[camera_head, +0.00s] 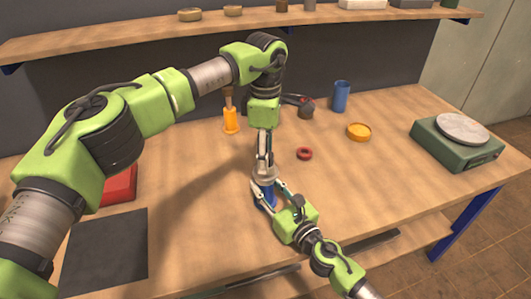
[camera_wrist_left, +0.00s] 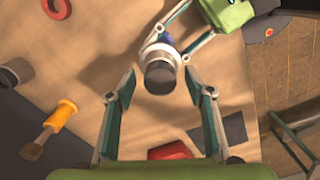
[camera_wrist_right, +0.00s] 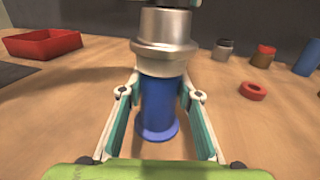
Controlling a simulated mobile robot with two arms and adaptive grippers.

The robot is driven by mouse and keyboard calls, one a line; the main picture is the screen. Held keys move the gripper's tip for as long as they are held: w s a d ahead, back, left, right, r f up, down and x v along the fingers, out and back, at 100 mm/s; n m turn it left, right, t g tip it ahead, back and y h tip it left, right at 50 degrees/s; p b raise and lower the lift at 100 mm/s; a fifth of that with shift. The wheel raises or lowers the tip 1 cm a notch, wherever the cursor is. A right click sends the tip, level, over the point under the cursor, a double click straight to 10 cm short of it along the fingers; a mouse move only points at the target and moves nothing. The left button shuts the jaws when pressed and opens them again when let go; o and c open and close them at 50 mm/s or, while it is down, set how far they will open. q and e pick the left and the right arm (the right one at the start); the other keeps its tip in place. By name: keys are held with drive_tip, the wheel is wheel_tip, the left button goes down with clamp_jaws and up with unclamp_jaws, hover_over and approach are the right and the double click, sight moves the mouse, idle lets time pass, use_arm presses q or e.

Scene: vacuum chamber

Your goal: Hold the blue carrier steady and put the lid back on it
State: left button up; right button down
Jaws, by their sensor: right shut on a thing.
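The blue carrier (camera_wrist_right: 158,108) stands upright on the table, a blue cylinder with a flared foot. The silver lid (camera_wrist_right: 164,45) sits on its top, upright and apparently touching it; how firmly it is seated I cannot tell. The lid's dark round top (camera_wrist_left: 160,77) shows in the left wrist view. My right gripper (camera_wrist_right: 160,84) is shut on the carrier just below the lid. My left gripper (camera_wrist_left: 159,72) points down over the lid, its fingers apart on either side with gaps. In the head view the left gripper (camera_head: 265,158) hides part of the lid.
A red tray (camera_head: 119,186) and dark mat (camera_head: 105,248) lie left. Behind stand an orange-handled tool (camera_head: 231,120) and blue cup (camera_head: 340,96). A red ring (camera_head: 304,153), yellow dish (camera_head: 358,131) and green scale (camera_head: 455,150) are right. Bare table surrounds the carrier.

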use_arm(q)
wheel_tip(320, 180, up, 12)
idle(0.7)
use_arm(e)
drive_tip(key=c, duration=1.4)
unclamp_jaws()
drive_tip(key=shift+d, duration=0.1)
drive_tip(key=v, duration=1.2)
